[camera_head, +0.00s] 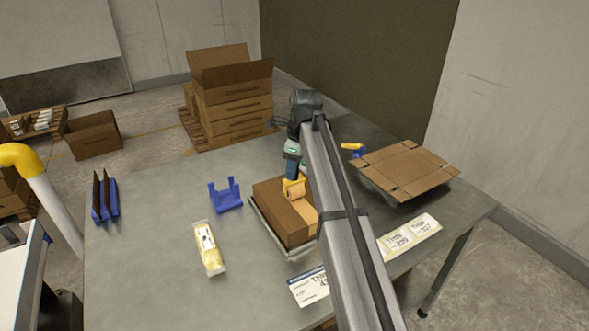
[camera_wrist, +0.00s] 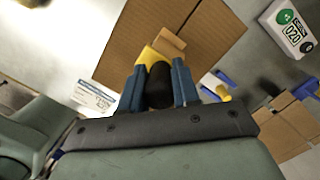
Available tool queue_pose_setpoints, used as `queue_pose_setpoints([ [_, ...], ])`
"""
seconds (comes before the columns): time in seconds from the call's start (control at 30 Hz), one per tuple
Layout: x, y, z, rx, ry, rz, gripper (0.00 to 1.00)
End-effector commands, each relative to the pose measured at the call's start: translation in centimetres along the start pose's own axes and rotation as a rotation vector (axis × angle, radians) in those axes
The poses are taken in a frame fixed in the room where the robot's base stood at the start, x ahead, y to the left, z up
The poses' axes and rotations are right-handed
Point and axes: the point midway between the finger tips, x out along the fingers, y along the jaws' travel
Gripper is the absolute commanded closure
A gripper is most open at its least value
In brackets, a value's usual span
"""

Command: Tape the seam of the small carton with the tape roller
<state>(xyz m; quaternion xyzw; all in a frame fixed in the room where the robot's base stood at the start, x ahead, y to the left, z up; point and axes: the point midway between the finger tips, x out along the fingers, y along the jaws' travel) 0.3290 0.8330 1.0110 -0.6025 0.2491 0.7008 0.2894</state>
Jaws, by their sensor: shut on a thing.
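The small brown carton (camera_head: 276,207) sits in a shallow tray (camera_head: 262,232) on the grey table; its top fills the upper middle of the wrist view (camera_wrist: 205,40). My gripper (camera_wrist: 158,88) is shut on the dark handle of the tape roller (camera_wrist: 148,57), between its blue fingers. In the head view the yellow roller (camera_head: 294,188) is at the carton's far end, over its top. A light tan strip (camera_head: 304,210) shows on the carton top, partly hidden by my arm. I cannot tell whether the roller touches the carton.
A flattened carton (camera_head: 408,168) lies to the right, near a yellow-and-blue object (camera_head: 353,149). Printed labels (camera_head: 311,287) lie in front.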

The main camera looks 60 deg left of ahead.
Motion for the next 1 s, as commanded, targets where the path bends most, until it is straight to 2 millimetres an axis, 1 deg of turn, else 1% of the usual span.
queue_pose_setpoints([
  [0.4, 0.1, -1.7, 1.7, 0.000, 0.000, 0.000, 1.00],
  [0.77, 0.1, -2.4, 2.4, 0.000, 0.000, -0.001, 1.00],
  [1.0, 0.3, -3.4, 3.3, 0.000, 0.000, -0.001, 1.00],
])
